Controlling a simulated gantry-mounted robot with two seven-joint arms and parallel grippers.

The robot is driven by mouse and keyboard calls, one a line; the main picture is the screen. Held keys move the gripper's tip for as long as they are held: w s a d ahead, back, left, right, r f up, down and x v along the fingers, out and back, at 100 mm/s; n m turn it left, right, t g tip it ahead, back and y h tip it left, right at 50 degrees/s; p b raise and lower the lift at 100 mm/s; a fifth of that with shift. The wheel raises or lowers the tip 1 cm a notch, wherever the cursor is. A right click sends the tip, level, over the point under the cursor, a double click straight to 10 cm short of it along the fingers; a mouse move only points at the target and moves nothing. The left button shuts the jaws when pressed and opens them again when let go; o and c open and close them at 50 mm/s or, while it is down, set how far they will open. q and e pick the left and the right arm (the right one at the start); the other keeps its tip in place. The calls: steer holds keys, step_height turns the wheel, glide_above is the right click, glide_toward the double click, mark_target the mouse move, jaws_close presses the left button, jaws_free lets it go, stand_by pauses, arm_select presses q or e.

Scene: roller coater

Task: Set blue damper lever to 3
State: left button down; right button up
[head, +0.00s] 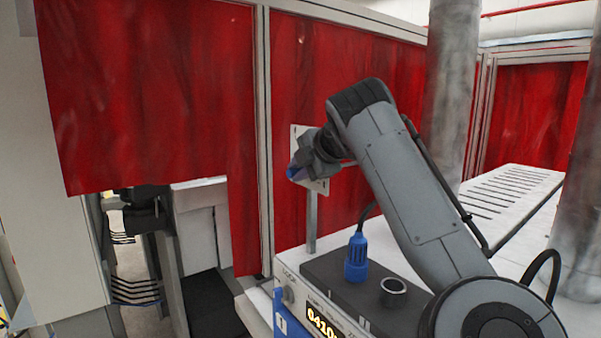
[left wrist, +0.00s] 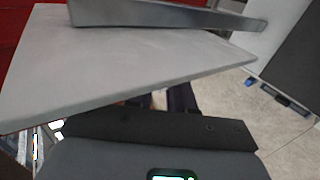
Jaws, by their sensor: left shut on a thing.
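The blue damper lever (head: 293,173) shows as a small blue tip at the left side of a white scale plate (head: 323,187). The plate stands upright on a thin grey post (head: 311,222). My left gripper (head: 303,166) is in front of the plate and shut on the lever, covering most of it and most of the markings. The lever's setting cannot be read. In the left wrist view, a pale grey plate (left wrist: 120,68) fills the upper part, with a metal bar along its top. The fingertips and lever are not discernible there. My right gripper is not in view.
Below my arm is a machine top with a blue plug (head: 356,258), a dark ring (head: 393,291) and a lit display (head: 322,323). Red curtains (head: 150,90) hang behind. A slotted white table (head: 512,190) and thick metal columns (head: 452,90) stand at right.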

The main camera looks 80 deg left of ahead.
arm_select(q)
steer(key=c, duration=1)
jaws_free()
steer(key=shift+s+a, duration=0.1)
steer(key=shift+a, duration=0.05)
steer(key=shift+o, duration=0.2)
steer(key=v, duration=1.1)
steer(key=shift+f, duration=0.1)
